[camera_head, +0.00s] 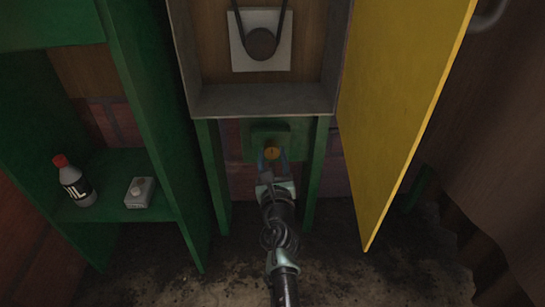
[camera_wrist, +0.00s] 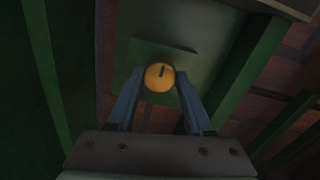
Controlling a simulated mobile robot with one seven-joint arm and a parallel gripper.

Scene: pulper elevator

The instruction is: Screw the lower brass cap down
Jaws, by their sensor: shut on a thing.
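The lower brass cap (camera_head: 271,152) is a small round yellow-orange cap on the front of a green block (camera_head: 262,137), below the open cabinet. In the wrist view the cap (camera_wrist: 159,76) shows a dark mark near its top, and the green housing (camera_wrist: 150,50) is behind it. My gripper (camera_head: 272,158) reaches up from below, with one blue finger on each side of the cap. In the wrist view my gripper (camera_wrist: 159,85) is shut on the cap. The cap's thread and the seat behind it are hidden.
The grey cabinet (camera_head: 262,98) with a belt and pulley (camera_head: 262,43) is above. Its yellow door (camera_head: 400,110) stands open at the right. Green posts (camera_head: 212,165) flank the gripper. A green shelf (camera_head: 115,210) at left holds an oil bottle (camera_head: 76,185) and a small box (camera_head: 139,192).

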